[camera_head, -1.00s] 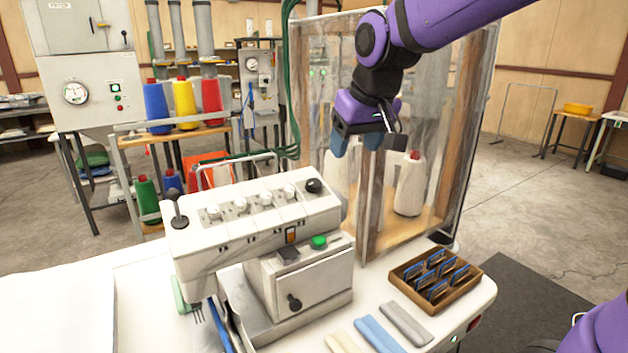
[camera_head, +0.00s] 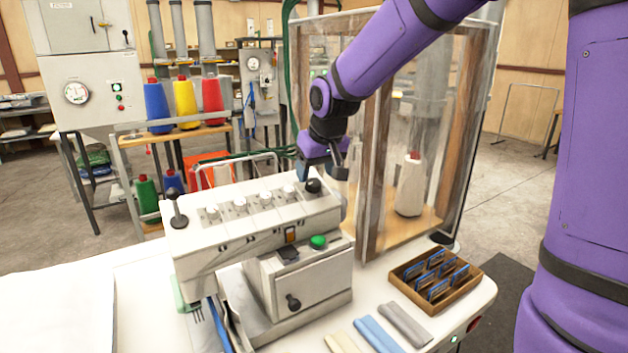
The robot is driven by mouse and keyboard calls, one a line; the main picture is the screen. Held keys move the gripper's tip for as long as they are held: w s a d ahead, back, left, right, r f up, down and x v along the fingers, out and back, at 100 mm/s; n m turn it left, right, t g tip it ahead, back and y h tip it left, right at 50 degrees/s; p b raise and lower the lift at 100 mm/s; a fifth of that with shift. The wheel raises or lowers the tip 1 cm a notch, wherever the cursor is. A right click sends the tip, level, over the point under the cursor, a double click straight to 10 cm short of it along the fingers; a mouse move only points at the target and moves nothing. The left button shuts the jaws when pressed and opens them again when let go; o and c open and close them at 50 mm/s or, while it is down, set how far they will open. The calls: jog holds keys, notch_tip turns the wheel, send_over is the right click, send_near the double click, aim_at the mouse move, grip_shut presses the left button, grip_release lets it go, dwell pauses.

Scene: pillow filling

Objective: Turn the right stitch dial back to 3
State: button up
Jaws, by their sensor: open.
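The white sewing machine (camera_head: 235,240) stands on the table, with a row of several small white dials along its top. The rightmost white dial (camera_head: 290,191) is near the machine's right end, and a round black knob (camera_head: 313,186) sits just to its right. The dial numbers are too small to read. My gripper (camera_head: 322,174) is open and points down just above and behind the black knob, close to the rightmost white dial. I cannot tell whether a finger touches the knob.
A clear-walled, wood-framed cabinet (camera_head: 372,215) stands right behind my gripper, with a white thread cone (camera_head: 409,190) inside. A wooden tray (camera_head: 445,300) and folded cloth strips (camera_head: 378,333) lie at the right front.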

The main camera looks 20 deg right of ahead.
aim_at(314, 182)
jog(key=shift+x, duration=1.65)
jog(key=c, duration=0.9)
